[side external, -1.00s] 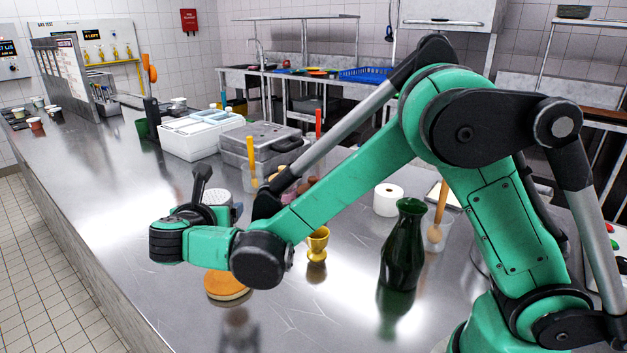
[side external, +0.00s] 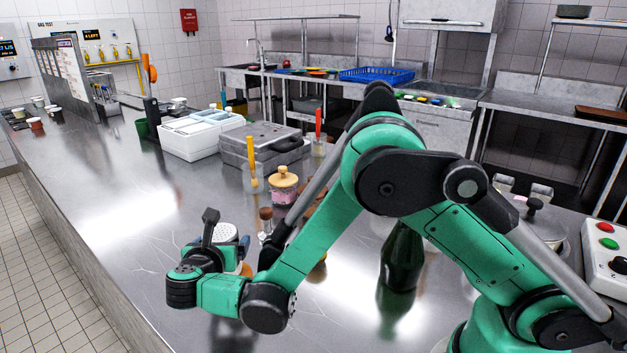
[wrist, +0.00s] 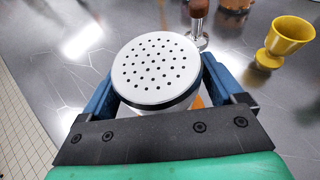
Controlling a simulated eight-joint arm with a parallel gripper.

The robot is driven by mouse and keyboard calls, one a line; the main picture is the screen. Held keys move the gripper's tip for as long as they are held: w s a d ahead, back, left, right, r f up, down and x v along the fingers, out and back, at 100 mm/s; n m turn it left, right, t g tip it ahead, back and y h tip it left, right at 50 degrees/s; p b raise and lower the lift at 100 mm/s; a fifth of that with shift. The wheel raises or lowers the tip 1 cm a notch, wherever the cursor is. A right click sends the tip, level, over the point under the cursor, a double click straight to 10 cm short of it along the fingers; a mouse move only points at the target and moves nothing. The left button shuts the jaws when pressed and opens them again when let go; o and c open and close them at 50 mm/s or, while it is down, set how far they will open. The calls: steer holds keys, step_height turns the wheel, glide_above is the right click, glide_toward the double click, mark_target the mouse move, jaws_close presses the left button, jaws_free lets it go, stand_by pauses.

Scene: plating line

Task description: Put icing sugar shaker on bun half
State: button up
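The icing sugar shaker has a white, round lid with dark holes; the lid (wrist: 156,68) fills the middle of the wrist view. It also shows at my gripper in the side view (side external: 226,232). My gripper (wrist: 158,92) has its blue fingers on both sides of the shaker and is shut on it. The shaker looks upright. The bun half is mostly hidden behind my gripper and the shaker; an orange-brown sliver of it (side external: 246,268) shows in the side view, and another below the shaker in the wrist view (wrist: 198,102). I cannot tell whether they touch.
A yellow egg cup (wrist: 286,38) and a brown-topped mill (wrist: 199,24) stand close by. A dark green bottle (side external: 401,258) stands right of my forearm. A wooden-lidded jar (side external: 284,186) and a grey case (side external: 258,147) are farther back. The left side of the steel counter (side external: 110,215) is clear.

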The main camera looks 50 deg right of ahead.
steer(key=shift+o, duration=0.2)
steer(key=shift+r, duration=0.2)
steer(key=v, duration=1.2)
steer(key=s+d+r+m+g+y, duration=0.1)
steer(key=s+d+m+y, duration=0.3)
steer(key=m, duration=0.9)
steer(key=s+d+r+m+y, duration=0.1)
steer(key=s+d+m+y, duration=0.3)
steer(key=d+m, duration=0.5)
steer(key=m+y, duration=0.2)
steer(key=m, duration=0.2)
steer(key=shift+s+d+r+g, duration=0.2)
steer(key=shift+d+g, duration=0.2)
